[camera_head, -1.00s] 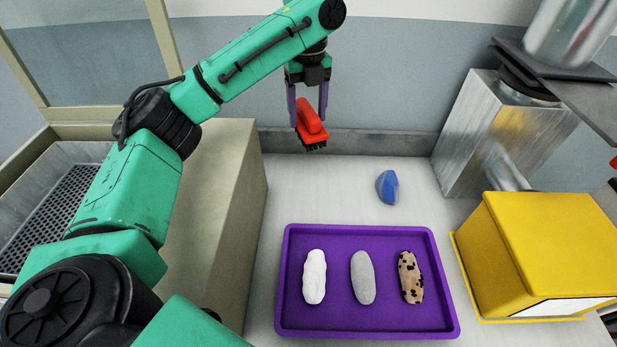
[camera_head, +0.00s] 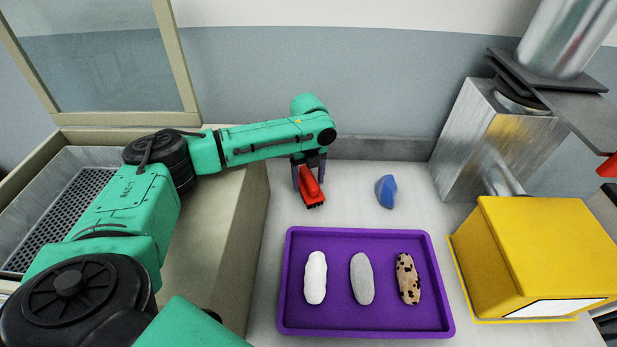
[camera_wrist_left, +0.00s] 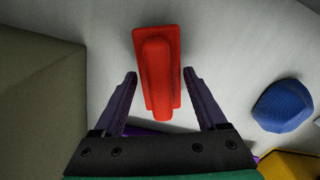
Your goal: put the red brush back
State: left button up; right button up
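The red brush (camera_head: 312,186) is upright, bristles down, on the pale worktop behind the purple tray. In the left wrist view the red brush (camera_wrist_left: 158,75) shows its long handle and flat block from above. My left gripper (camera_head: 309,180) is right over it, pointing down. In the left wrist view the gripper's fingers (camera_wrist_left: 159,74) stand apart on either side of the brush, with gaps visible beside the handle, so it looks open. The bristles are hidden in the wrist view. My right gripper is not in view.
The purple tray (camera_head: 365,331) holds white, grey and spotted rolls. A blue lump (camera_head: 386,191) lies right of the brush. A yellow box (camera_head: 545,250) and a metal machine (camera_head: 480,140) stand at the right. A beige housing (camera_head: 225,230) stands at the left. Worktop around the brush is clear.

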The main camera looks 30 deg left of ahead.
aim_at(309, 176)
pick_arm(q)
jog(key=shift+o, duration=0.9)
jog(key=shift+r, duration=0.1)
jog(key=shift+r, duration=0.2)
notch_tip(309, 176, up, 12)
jog(key=b, duration=0.2)
jog(key=shift+f, duration=0.2)
